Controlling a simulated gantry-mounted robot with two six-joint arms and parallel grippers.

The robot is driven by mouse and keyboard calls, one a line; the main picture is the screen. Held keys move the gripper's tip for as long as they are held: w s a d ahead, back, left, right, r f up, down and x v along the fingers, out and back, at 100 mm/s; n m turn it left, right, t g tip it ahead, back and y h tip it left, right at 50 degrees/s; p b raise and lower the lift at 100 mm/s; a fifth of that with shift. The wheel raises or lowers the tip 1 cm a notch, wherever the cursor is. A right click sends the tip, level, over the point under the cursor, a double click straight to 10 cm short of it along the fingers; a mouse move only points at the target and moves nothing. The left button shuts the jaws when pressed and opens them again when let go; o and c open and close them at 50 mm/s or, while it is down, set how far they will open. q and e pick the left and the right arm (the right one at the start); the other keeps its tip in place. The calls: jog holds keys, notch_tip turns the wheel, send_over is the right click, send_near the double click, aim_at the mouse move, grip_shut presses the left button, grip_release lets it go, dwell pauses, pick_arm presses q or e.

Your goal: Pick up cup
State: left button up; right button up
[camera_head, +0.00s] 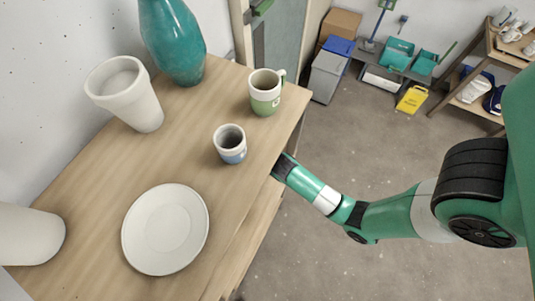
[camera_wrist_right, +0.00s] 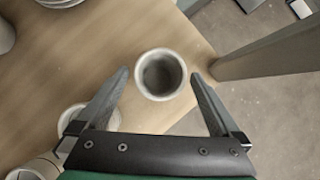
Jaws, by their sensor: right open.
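A pale cup (camera_wrist_right: 162,74) with a grey inside stands in the right wrist view, seen from above. My right gripper (camera_wrist_right: 159,75) is open, with one finger on each side of the cup; I see no clear contact. In the head view my right wrist reaches the table's edge, and the fingers are hidden there. On the tabletop, a small white-and-blue cup (camera_head: 230,144) stands near the edge, and a white-and-green mug (camera_head: 265,92) stands behind it. My left gripper is not in view.
The wooden table (camera_head: 95,190) also holds a white plate (camera_head: 165,229), a white vase (camera_head: 126,95) and a teal vase (camera_head: 173,40). In the wrist view, a post (camera_wrist_right: 265,63) stands right of the gripper, and a round pale vessel (camera_wrist_right: 72,118) is partly behind the left finger.

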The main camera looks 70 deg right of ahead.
jog(key=shift+x, duration=2.65)
jog(key=shift+r, duration=0.15)
jog(key=c, duration=1.4)
jog(key=shift+c, duration=0.2)
jog(key=shift+r, duration=0.55)
notch_tip(320, 180, up, 2)
jog(key=shift+r, duration=0.1)
jog(key=s+a+b, duration=0.2)
jog(key=s+a, duration=0.8)
jog(key=a, duration=0.4)
jog(key=shift+s+a, duration=0.2)
jog(key=shift+s, duration=0.2)
